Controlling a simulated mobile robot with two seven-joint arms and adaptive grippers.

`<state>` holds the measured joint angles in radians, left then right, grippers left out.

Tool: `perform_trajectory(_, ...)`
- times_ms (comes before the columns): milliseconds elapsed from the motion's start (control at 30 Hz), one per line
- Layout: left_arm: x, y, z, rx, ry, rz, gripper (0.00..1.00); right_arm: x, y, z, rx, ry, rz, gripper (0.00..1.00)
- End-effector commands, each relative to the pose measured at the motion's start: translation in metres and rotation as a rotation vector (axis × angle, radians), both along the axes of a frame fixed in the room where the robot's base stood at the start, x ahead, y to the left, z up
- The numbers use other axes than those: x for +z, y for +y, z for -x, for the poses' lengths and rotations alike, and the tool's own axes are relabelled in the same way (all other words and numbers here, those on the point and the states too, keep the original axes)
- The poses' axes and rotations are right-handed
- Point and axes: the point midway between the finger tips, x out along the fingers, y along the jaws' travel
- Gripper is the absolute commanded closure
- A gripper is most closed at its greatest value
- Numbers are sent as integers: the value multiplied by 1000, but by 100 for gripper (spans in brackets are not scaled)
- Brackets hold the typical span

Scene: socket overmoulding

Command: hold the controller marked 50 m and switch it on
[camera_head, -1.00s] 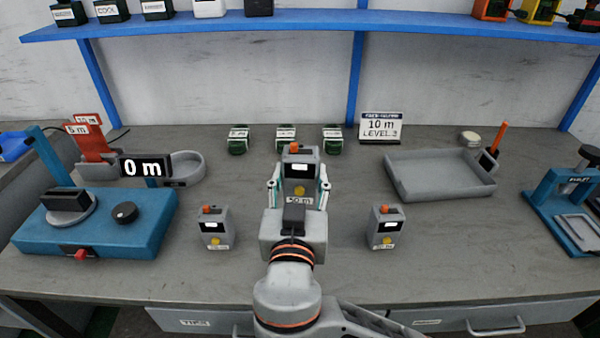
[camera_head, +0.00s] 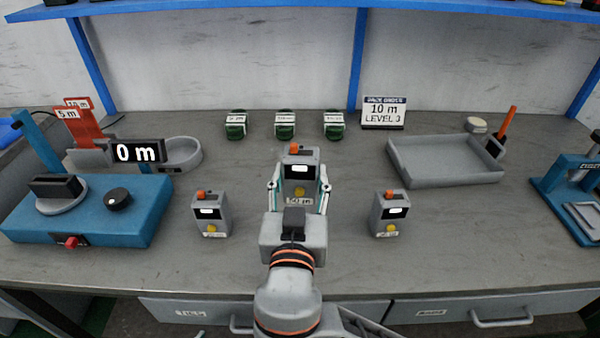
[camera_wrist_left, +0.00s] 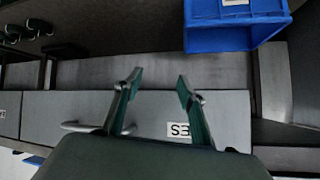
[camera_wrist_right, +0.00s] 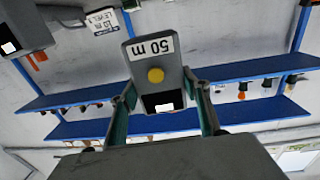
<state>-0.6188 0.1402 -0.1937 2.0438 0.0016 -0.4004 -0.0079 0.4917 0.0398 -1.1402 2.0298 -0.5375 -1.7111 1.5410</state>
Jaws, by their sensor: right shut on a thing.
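The controller marked 50 m (camera_head: 299,168) is a grey box with an orange knob on top, a white screen and a yellow button. My right gripper (camera_head: 298,190) is shut on it, one finger on each side, in the middle of the head view. In the right wrist view the controller (camera_wrist_right: 155,75) shows its 50 m label, yellow button and white screen between the fingers of the right gripper (camera_wrist_right: 160,100). My left gripper (camera_wrist_left: 155,80) is open and empty in the left wrist view, in front of drawer fronts; it is outside the head view.
Similar controllers stand at the left (camera_head: 211,214) and right (camera_head: 389,213) of the held one. Several green-and-white pieces (camera_head: 285,125) and a 10 m LEVEL 3 sign (camera_head: 384,113) stand behind. A grey tray (camera_head: 445,178) and a blue 0 m device (camera_head: 95,220) flank them. A blue bin (camera_wrist_left: 235,35) is near my left gripper.

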Motion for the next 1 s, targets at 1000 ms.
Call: perform_trajectory(1000,-24,2,7,-8,19,-17,60,-49,0,0,1,4,0,74)
